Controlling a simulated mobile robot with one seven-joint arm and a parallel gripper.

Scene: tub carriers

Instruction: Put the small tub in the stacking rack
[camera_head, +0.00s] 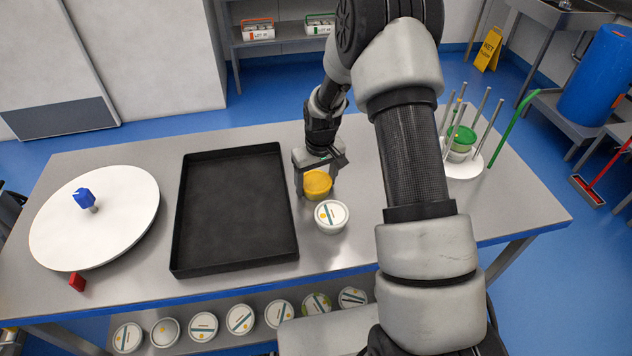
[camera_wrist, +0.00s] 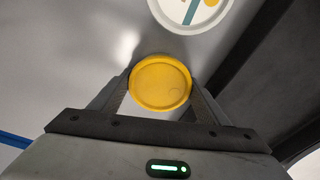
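A small tub with a yellow lid (camera_head: 317,184) is near the middle of the steel table, right of the black tray. In the wrist view its round lid (camera_wrist: 161,82) lies between my two fingers. My gripper (camera_head: 316,188) has one finger on each side of this tub, close to its edges; whether they press on it I cannot tell. The stacking rack (camera_head: 465,168) is a white round base with several upright metal rods at the table's right. A green-lidded tub (camera_head: 460,140) sits among its rods.
A larger white-lidded tub (camera_head: 331,216) stands just in front of the yellow one. The black tray (camera_head: 180,215) is empty. A white turntable (camera_head: 120,205) with a blue knob is at left, a red block (camera_head: 77,282) beside it. Several tubs stand on a lower shelf.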

